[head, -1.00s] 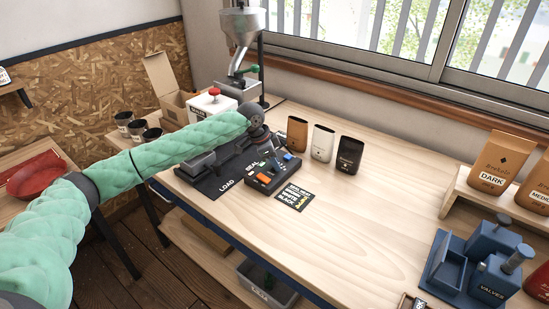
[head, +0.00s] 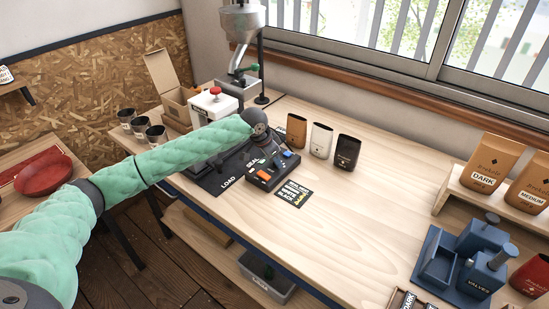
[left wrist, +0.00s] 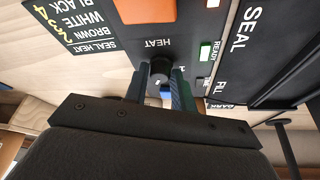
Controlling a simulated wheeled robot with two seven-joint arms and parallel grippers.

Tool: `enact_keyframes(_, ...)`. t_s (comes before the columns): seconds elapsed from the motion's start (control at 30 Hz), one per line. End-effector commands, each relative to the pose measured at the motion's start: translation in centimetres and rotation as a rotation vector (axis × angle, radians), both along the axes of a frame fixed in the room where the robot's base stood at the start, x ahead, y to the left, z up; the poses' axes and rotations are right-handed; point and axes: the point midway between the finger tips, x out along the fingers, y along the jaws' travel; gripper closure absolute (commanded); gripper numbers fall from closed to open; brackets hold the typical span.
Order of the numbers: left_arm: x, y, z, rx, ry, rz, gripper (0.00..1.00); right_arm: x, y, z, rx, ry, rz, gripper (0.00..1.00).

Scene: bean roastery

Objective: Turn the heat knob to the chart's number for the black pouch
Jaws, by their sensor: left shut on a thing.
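The heat knob (left wrist: 161,68), a small dark knob by the word HEAT, sits on the dark control panel (left wrist: 185,40). My left gripper (left wrist: 160,84) is shut on it, one finger on each side. In the head view my left gripper (head: 272,148) is over the control box (head: 262,178), and the arm hides the knob. The seal heat chart (head: 293,193) lies in front of the box; it also shows in the left wrist view (left wrist: 75,24), listing brown, white and black with yellow numbers. The black pouch (head: 347,153) stands upright behind, right of the white pouch (head: 321,141) and brown pouch (head: 296,131).
A sealer with a LOAD plate (head: 222,182) is left of the box. A hopper machine (head: 242,25) stands behind. At right are a shelf with bags (head: 492,163) and a blue valves holder (head: 470,255). The table's middle is clear.

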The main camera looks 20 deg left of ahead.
Motion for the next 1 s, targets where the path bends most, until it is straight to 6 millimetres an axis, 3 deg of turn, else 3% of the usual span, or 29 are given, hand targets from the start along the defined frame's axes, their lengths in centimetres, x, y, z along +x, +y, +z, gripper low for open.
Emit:
enact_keyframes(0.3, 0.1, 0.1, 0.1, 0.000, -0.002, 0.002, 0.97, 0.0, 0.0, 0.0, 0.000, 0.000, 0.000, 0.52)
enact_keyframes(0.33, 0.1, 0.1, 0.1, 0.000, -0.003, 0.001, 0.72, 0.0, 0.0, 0.0, 0.000, 0.001, 0.000, 0.52)
enact_keyframes(0.43, 0.1, 0.0, 0.1, 0.001, -0.002, 0.001, 0.53, 0.0, 0.0, 0.0, 0.000, 0.001, 0.000, 0.52)
enact_keyframes(0.87, -0.2, 0.3, 0.8, 0.001, -0.002, 0.001, 0.53, 0.1, 0.0, -0.1, 0.000, 0.005, 0.000, 0.52)
enact_keyframes(1.0, -0.7, 0.8, 2.7, 0.001, -0.005, -0.001, 0.53, 0.2, 0.6, 2.4, 0.008, 0.009, -0.003, 0.52)
